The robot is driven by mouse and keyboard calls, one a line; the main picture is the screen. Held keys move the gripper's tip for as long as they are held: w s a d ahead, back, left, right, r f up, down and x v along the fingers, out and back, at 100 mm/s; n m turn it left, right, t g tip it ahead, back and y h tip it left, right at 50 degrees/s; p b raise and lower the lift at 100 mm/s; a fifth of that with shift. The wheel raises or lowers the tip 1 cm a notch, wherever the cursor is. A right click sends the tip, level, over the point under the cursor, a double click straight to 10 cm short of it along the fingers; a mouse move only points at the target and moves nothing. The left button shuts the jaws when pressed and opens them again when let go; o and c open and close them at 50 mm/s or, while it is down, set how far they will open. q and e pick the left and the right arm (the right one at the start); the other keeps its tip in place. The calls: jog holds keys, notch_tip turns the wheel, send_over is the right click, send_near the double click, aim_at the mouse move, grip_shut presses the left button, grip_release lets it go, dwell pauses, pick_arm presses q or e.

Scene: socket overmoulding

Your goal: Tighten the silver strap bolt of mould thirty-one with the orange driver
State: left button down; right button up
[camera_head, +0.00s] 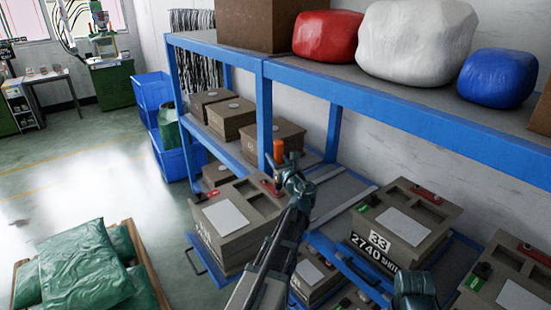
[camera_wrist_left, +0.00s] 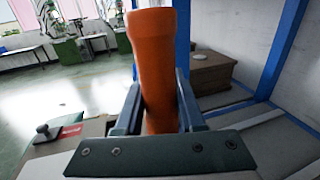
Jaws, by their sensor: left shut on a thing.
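My left gripper (camera_head: 284,170) is shut on the orange driver (camera_head: 278,150), which stands upright in it. In the left wrist view the driver (camera_wrist_left: 156,75) rises between the two fingers (camera_wrist_left: 160,110), its lower end hidden by the gripper mount. The gripper is over the back right edge of a tan mould (camera_head: 214,240) with a pale top plate; its front number is too small and oblique to read. A red part (camera_head: 270,187) lies on that mould beside the gripper. I cannot make out a silver strap bolt.
A mould marked 33 (camera_head: 425,230) stands to the right, with another mould (camera_head: 510,265) beyond. The blue shelf frame (camera_head: 395,112) rises close behind my gripper. Brown boxes (camera_head: 233,117) fill the back shelf. Green sacks (camera_head: 75,265) lie at lower left; open floor (camera_head: 90,180) lies beyond.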

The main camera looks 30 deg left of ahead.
jog(key=shift+f+b, duration=1.15)
jog(key=shift+f, duration=0.05)
dwell(1.1)
jog(key=shift+r, duration=0.1)
dwell(1.0)
jog(key=shift+r+p, duration=2.45)
jog(key=shift+p, duration=0.1)
